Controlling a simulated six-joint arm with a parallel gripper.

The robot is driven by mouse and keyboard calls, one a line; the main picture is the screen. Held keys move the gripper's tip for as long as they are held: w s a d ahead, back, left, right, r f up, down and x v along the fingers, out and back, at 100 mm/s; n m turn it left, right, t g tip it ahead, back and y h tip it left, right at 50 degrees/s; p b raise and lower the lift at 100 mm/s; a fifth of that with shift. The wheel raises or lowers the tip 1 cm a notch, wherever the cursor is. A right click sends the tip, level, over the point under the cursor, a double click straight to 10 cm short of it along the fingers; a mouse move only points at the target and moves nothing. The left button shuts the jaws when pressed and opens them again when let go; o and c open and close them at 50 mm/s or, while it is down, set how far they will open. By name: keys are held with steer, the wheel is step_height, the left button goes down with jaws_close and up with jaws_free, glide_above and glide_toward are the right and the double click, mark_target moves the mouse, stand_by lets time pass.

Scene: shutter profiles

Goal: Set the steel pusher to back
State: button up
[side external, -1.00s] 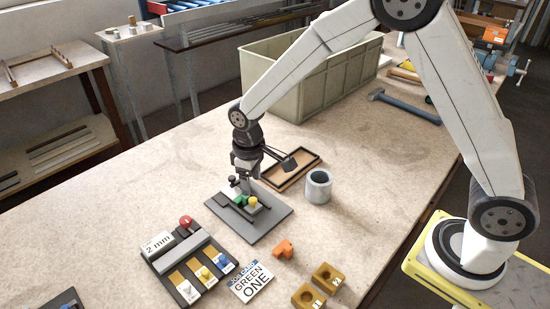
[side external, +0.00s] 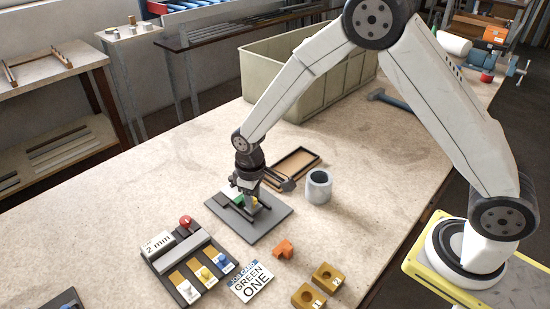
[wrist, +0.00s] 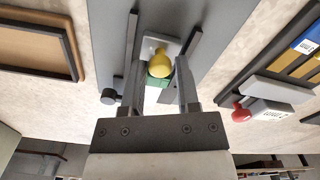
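The fixture is a grey base plate (side external: 272,221) with dark rails. In the wrist view, a light grey metal piece (wrist: 154,44) sits between the rails (wrist: 192,38); it may be the steel pusher. My gripper (wrist: 160,75) is low over the fixture, fingers apart on both sides of the knob and block. Contact cannot be told. In the side view my gripper (side external: 248,198) partly hides the green block and yellow knob.
A panel with a red knob (side external: 186,221) and several coloured strips lies in front. A grey cylinder (side external: 318,187) stands right of the fixture, a shallow wooden tray (side external: 297,163) behind it. An orange piece (side external: 283,248) and tan blocks (side external: 308,297) lie in front at right.

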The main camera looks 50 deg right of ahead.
jaws_close()
stand_by(1.1)
